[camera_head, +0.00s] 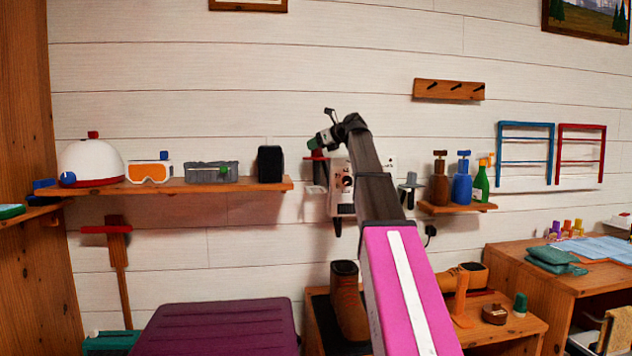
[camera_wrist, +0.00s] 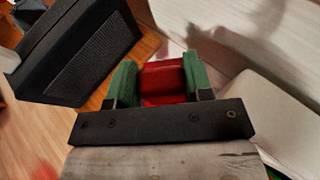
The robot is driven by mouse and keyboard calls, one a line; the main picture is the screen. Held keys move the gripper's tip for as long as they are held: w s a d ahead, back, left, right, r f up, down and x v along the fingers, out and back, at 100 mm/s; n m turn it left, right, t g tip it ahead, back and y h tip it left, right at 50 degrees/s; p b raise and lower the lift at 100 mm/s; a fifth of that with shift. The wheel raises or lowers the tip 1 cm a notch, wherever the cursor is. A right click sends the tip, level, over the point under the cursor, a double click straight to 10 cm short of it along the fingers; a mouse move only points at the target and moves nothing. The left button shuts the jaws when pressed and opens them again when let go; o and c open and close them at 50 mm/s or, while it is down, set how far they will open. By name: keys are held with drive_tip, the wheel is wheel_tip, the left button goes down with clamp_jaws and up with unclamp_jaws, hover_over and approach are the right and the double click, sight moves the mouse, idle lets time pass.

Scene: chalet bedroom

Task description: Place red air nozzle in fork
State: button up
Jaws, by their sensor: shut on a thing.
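My gripper (camera_head: 317,146) is in front of the wall, left of the white wall unit. Its green fingers (camera_wrist: 124,82) are shut on the red air nozzle (camera_wrist: 163,82), which shows between them in the wrist view. In the head view the red nozzle (camera_head: 317,158) shows just below the fingers, with a darker part under it. A pale fork (camera_head: 314,189) on the left side of the wall unit is at or just below the nozzle. I cannot tell whether the nozzle rests in it.
The white wall unit (camera_head: 342,182) has a dark knob; a dark nozzle (camera_head: 410,186) hangs at its right. A black speaker (camera_head: 270,164) ends the left shelf (camera_head: 200,187), close to my gripper; it also shows in the wrist view (camera_wrist: 85,62). Bottles stand on the right shelf (camera_head: 455,208).

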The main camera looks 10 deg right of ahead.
sight(317, 174)
wheel_tip(317, 174, down, 11)
drive_tip(key=shift+f, duration=0.1)
idle(0.4)
drive_tip(key=shift+f, duration=0.1)
drive_tip(key=o, duration=1.2)
drive_tip(key=shift+o, duration=0.2)
drive_tip(key=v, duration=1.2)
